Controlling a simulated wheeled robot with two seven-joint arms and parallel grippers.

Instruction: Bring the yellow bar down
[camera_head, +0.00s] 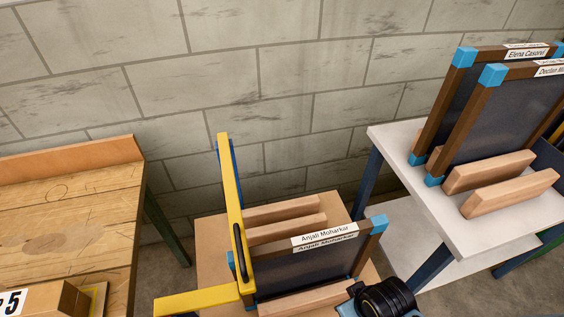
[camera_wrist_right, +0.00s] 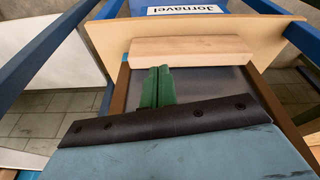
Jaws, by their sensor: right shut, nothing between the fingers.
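The yellow bar (camera_head: 231,205) is raised and stands nearly upright at the left side of the low wooden table in the head view. A black handle (camera_head: 240,250) sits on its lower part. A shorter yellow piece (camera_head: 197,300) runs left from its lower end, and a blue part (camera_head: 235,172) shows behind it. My right gripper (camera_wrist_right: 160,72) has green fingers, shut and empty, over a dark panel (camera_wrist_right: 210,82) in the right wrist view. The yellow bar does not show in that view. My left gripper is in neither view.
A brown-framed screen labelled "Anjali Moharkar" (camera_head: 324,234) stands between wooden blocks (camera_head: 285,228) on the low table (camera_head: 212,255). A white table (camera_head: 392,145) with more framed screens (camera_head: 492,110) is at right. A wooden workbench (camera_head: 75,205) is at left, a block wall (camera_head: 200,70) behind.

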